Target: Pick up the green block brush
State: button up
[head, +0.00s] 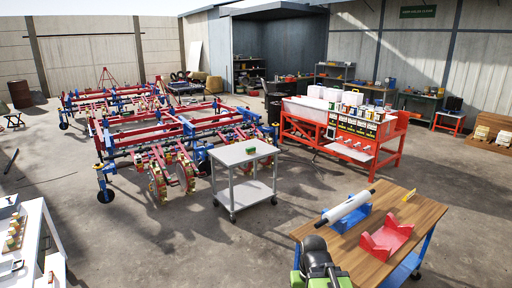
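A small green block (251,150), which looks like the block brush, lies on the top shelf of a grey two-shelf wheeled cart (232,158) near the middle of the head view. It sits toward the back right of that top. Its bristles are too small to make out. A green and black arm-like part shows at the bottom edge, just left of the wooden table, and seems to be mine. No gripper fingers can be made out, and the block stands clear with nothing touching it.
A wooden-topped table (424,212) with a red cradle (386,240), a blue cradle and a white roller (348,205) stands at front right. A red planter machine (200,122) stands behind and left of the cart. A red bench (345,150) stands behind right. Open floor lies before the cart.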

aim_at(250, 150)
jog(key=u, duration=0.45)
jog(key=i, duration=5.35)
jog(key=u, duration=3.25)
jog(key=k, duration=0.55)
jog(key=u, duration=0.3)
